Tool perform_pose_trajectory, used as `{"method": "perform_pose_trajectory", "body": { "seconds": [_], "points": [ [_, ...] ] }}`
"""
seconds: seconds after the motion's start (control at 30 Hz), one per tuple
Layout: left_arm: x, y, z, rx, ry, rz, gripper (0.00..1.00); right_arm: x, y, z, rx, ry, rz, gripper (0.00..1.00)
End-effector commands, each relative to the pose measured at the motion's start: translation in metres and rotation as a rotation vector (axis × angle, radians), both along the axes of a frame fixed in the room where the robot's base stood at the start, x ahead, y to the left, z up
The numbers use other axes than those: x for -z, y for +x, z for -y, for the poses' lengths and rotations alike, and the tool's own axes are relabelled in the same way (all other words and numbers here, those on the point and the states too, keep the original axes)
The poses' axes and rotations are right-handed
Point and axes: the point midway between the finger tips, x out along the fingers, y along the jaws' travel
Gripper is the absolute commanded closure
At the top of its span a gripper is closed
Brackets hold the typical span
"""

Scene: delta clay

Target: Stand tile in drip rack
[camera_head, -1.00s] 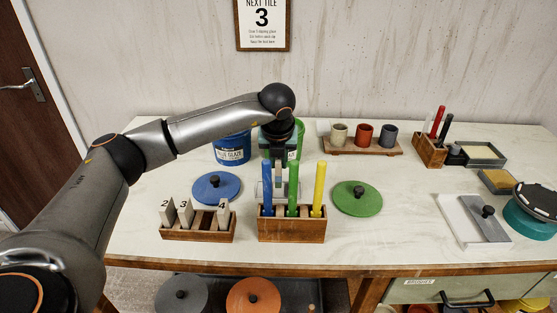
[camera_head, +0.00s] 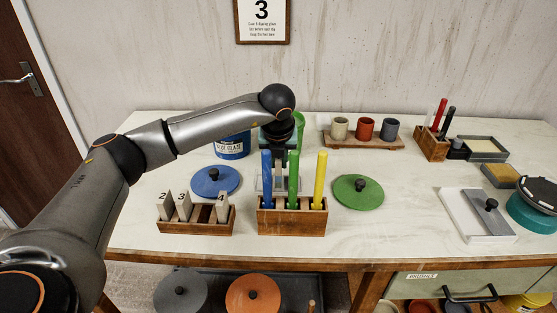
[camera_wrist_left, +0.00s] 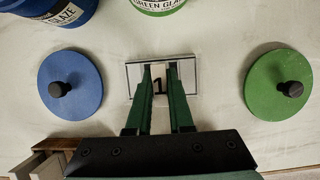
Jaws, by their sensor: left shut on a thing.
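My left gripper (camera_head: 279,178) reaches down behind the wooden holder with coloured sticks. In the left wrist view its green fingers (camera_wrist_left: 160,78) are shut on a pale tile marked 1 (camera_wrist_left: 159,86). The tile is over a small pale rectangular tray or plate (camera_wrist_left: 132,78); I cannot tell whether they touch. In the head view the sticks partly hide the tile and fingertips. A wooden slotted rack (camera_head: 195,228), which looks like the drip rack, holds tiles 2 (camera_head: 164,207), 3 (camera_head: 183,207) and 4 (camera_head: 222,209), with an empty stretch between 3 and 4. My right gripper is out of view.
The wooden holder (camera_head: 291,221) with upright blue, green and yellow sticks stands right of the rack. A blue lid (camera_head: 215,182) and green lid (camera_head: 358,192) lie either side of the gripper. Glaze buckets (camera_head: 231,146) stand behind. A wall sign (camera_head: 262,18) shows 3.

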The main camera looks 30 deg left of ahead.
Motion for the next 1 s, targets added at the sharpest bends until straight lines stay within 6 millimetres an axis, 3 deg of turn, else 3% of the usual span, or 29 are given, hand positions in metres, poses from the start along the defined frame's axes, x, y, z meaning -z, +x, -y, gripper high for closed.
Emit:
{"method": "perform_pose_trajectory", "body": {
  "seconds": [0.87,0.9,1.0],
  "points": [
    [0.0015,0.0001,0.0000,0.000,0.001,0.001,1.00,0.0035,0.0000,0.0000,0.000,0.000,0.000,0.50],
    [0.0015,0.0001,0.0000,0.000,0.001,0.001,0.77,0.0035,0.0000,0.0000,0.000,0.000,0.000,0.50],
    [0.0015,0.0001,0.0000,0.000,0.001,0.001,0.66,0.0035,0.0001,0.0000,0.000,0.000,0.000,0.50]
  ]
}}
